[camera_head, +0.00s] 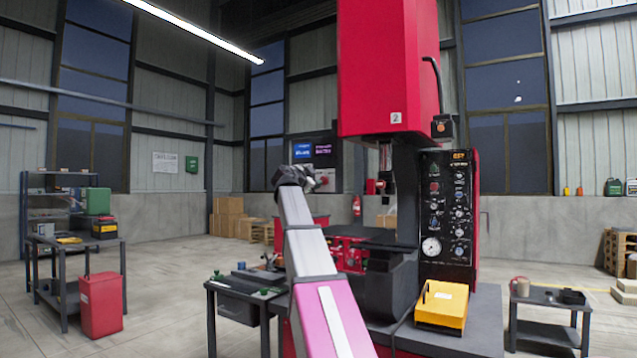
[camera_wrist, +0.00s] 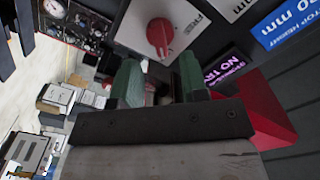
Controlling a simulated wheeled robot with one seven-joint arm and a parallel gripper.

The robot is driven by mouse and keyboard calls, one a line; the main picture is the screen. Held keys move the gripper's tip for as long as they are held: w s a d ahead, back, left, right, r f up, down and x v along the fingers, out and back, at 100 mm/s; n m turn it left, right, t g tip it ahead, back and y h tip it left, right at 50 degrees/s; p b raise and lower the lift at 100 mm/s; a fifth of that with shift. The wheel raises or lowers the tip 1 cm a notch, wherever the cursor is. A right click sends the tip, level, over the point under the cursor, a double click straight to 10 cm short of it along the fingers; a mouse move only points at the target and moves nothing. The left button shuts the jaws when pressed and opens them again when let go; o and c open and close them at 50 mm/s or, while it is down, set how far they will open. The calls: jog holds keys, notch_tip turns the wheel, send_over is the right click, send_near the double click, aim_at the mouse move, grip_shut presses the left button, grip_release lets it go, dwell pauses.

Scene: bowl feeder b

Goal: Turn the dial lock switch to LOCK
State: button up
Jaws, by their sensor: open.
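The dial lock switch is a red round knob (camera_wrist: 160,35) with a stubby pointer on a pale plate (camera_wrist: 188,12) in the wrist view. The word FREE shows on the plate beside it; no LOCK word is readable. My gripper (camera_wrist: 157,82) has two green fingers spread apart with nothing between them. The knob appears just beyond the fingertips, and its lower end lies near the gap. I cannot tell whether they touch. In the head view my gripper (camera_head: 320,180) is at the end of my raised arm, partly covering the small switch plate.
A purple sign (camera_wrist: 222,68) and a blue sign (camera_wrist: 285,30) are beside the plate. The red press column (camera_head: 388,70) and black control panel (camera_head: 446,210) stand to the right. A yellow box (camera_head: 441,304) sits on the machine's table.

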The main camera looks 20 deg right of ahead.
jog(key=v, duration=0.6)
jog(key=shift+s+a, duration=0.1)
jog(key=shift+a, duration=0.05)
